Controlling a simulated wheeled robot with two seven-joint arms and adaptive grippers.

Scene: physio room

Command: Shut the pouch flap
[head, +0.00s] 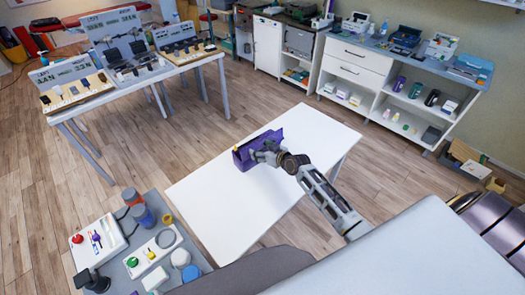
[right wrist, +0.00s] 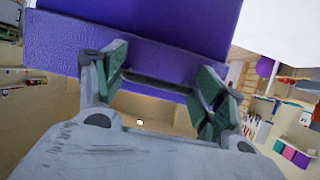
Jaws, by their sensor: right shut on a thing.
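The purple pouch (head: 242,160) stands on the white table (head: 215,195), near its far left part. A small yellow spot shows at its left end. My right gripper (head: 268,154) is at the pouch's near right side. In the right wrist view, the green-padded fingers of my right gripper (right wrist: 165,82) are at a purple strip (right wrist: 62,42), the flap by its look, and shut on it. A broad purple face (right wrist: 190,15) lies beyond the strip. How far the flap stands open is hard to tell. My left gripper is not in view.
The rest of the white table is bare. A grey side table (head: 190,242) with jars, trays and small items stands at the lower left. A display table (head: 180,55) and a white shelf unit (head: 350,75) stand farther back, with wooden floor between.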

